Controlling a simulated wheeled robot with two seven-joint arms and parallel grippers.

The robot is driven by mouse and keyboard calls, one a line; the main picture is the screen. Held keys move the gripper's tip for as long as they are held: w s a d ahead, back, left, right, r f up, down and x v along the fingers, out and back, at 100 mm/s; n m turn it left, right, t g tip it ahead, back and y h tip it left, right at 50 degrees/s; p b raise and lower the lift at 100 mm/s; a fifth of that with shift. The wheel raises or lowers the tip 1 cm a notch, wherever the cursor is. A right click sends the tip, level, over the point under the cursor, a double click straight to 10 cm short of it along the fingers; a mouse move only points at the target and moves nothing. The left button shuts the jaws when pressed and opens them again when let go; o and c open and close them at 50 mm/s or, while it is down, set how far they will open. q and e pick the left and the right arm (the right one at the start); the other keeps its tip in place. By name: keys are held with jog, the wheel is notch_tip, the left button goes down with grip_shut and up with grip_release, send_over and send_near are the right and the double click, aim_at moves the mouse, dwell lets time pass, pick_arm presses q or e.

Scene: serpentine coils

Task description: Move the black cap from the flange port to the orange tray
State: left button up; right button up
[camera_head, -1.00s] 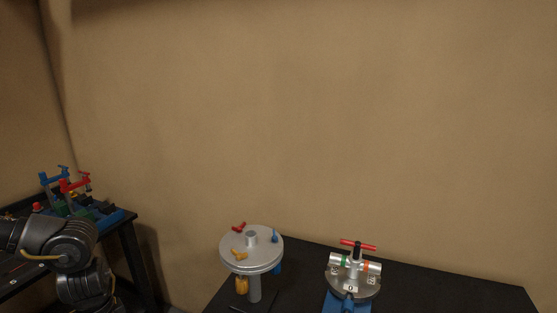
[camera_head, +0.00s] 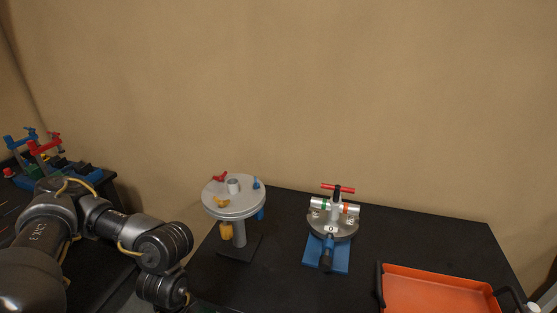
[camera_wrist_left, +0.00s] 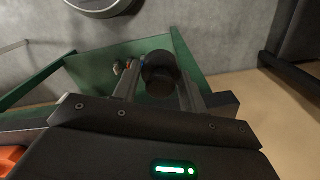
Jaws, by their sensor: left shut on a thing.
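My left gripper (camera_wrist_left: 158,84) is shut on the black cap (camera_wrist_left: 160,70), a dark round piece between its two fingers in the left wrist view. In the head view my left arm reaches in from the left, and its gripper is cut off by the bottom edge. The orange tray (camera_head: 430,291), with dark handles, lies at the bottom right of the table, and its visible part is empty. My right gripper is not in view.
A metal fixture (camera_head: 333,226) with a red T-handle and blue base stands between disc and tray on the black table (camera_head: 285,270). A side table at left carries red and blue clamps (camera_head: 42,146). A green open-sided piece (camera_wrist_left: 200,50) lies behind the cap.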

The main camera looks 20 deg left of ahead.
pick_arm(q)
jog(key=w+d+r+m+b, duration=0.1)
jog(key=w+d+r+m, duration=0.2)
jog(key=w+d+m, duration=0.35)
jog(key=w+d+r, duration=0.5)
jog(key=w+r, duration=0.5)
jog(key=shift+m+b, duration=0.35)
